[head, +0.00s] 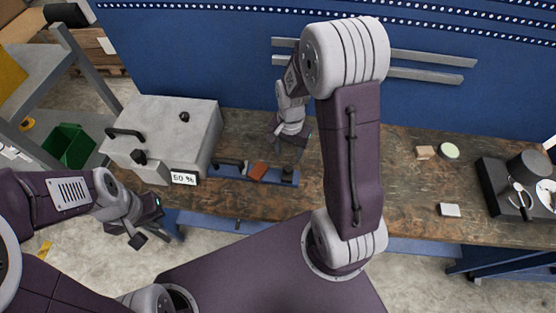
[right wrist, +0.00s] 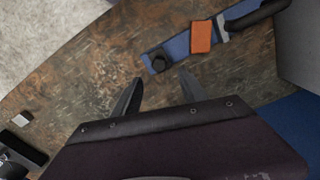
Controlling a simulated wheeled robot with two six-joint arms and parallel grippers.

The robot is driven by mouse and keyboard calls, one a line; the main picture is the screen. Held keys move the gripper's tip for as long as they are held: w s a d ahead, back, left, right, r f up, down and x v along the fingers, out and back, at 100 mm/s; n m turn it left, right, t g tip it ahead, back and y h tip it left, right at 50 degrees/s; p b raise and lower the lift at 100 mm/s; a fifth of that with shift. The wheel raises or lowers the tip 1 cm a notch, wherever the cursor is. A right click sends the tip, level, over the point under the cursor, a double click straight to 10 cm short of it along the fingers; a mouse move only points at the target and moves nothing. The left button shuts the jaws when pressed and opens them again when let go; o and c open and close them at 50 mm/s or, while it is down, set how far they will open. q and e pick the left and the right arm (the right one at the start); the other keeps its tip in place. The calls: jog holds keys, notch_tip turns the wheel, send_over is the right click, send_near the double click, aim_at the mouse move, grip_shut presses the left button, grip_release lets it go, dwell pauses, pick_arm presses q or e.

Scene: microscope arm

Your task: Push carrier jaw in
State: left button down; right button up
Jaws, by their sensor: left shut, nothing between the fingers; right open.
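A blue rail (right wrist: 178,48) lies on the brown bench and also shows in the head view (head: 284,181). It carries an orange block (right wrist: 201,37), a small grey metal piece (right wrist: 222,27) beside the block, and a round dark knob (right wrist: 160,61) near one end. I cannot tell which piece is the carrier jaw. My right gripper (right wrist: 160,92) is open and empty, its fingers apart and pointing toward the knob end without visible contact. In the head view my right gripper (head: 288,154) is partly hidden. My left gripper (head: 140,237) is shut and empty, in front of the bench at left.
A black handle (head: 229,164) lies at the rail's left end. A white block (head: 450,210) and a black tray (head: 490,190) are at right. The bench between is clear.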

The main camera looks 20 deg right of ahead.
aim_at(288, 169)
jog(key=shift+s+f, duration=0.2)
jog(key=shift+s, duration=0.1)
jog(key=f, duration=0.7)
jog(key=shift+w+f+p, duration=0.2)
jog(key=shift+f+p, duration=0.1)
jog(key=shift+f, duration=0.1)
jog(key=shift+s+f, duration=0.1)
jog(key=shift+f, duration=0.25)
grip_shut()
dwell(0.4)
